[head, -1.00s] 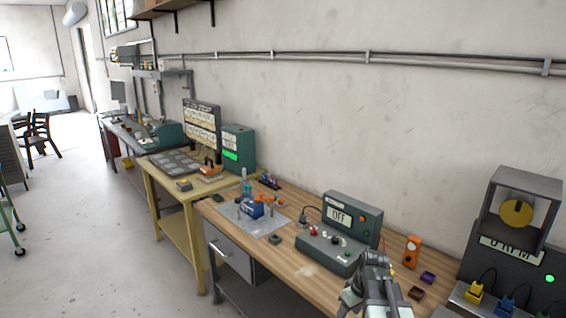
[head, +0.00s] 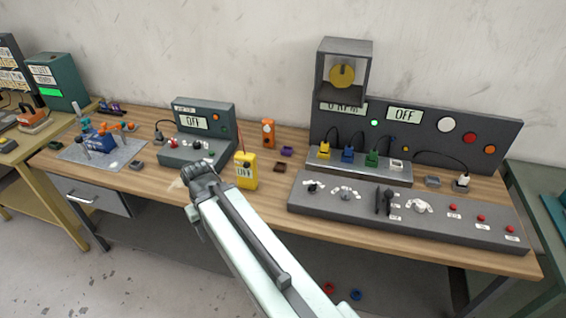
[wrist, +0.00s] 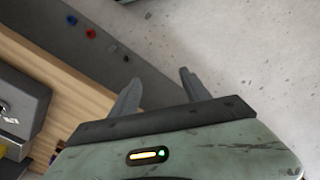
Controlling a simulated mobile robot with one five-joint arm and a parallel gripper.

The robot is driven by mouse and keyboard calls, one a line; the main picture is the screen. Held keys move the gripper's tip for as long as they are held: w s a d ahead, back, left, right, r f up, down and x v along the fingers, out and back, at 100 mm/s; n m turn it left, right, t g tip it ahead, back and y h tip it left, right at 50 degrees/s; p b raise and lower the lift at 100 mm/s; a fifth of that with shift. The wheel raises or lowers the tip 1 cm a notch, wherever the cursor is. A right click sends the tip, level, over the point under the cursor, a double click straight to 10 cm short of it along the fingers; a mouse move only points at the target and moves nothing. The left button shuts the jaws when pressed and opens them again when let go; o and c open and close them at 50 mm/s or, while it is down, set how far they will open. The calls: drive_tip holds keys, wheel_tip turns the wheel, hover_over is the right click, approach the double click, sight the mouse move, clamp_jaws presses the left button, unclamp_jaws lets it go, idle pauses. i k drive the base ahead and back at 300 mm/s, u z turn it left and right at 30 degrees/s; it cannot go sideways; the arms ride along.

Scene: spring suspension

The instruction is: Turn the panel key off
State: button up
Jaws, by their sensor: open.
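The dark grey control panel (head: 405,212) lies along the front right of the wooden bench in the head view. It carries small knobs, black levers and red buttons. A small dark knob (head: 313,187) sits at its left end; I cannot tell whether this is the key.
A yellow meter (head: 245,172) stands close to the right of my arm's end. A grey-green box (head: 205,120) with an OFF display stands behind it. An orange device (head: 268,133) and coloured plugs (head: 347,154) are further back.

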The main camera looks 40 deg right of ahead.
sight(312, 189)
drive_tip(key=u, duration=0.4)
drive_tip(key=k, duration=1.35)
drive_tip(key=u, duration=0.55)
drive_tip(key=i, duration=1.9)
drive_tip(key=z, duration=0.2)
drive_tip(key=k, duration=0.65)
drive_tip(key=z, duration=0.3)
drive_tip(key=i, duration=0.65)
drive_tip(key=u, duration=0.1)
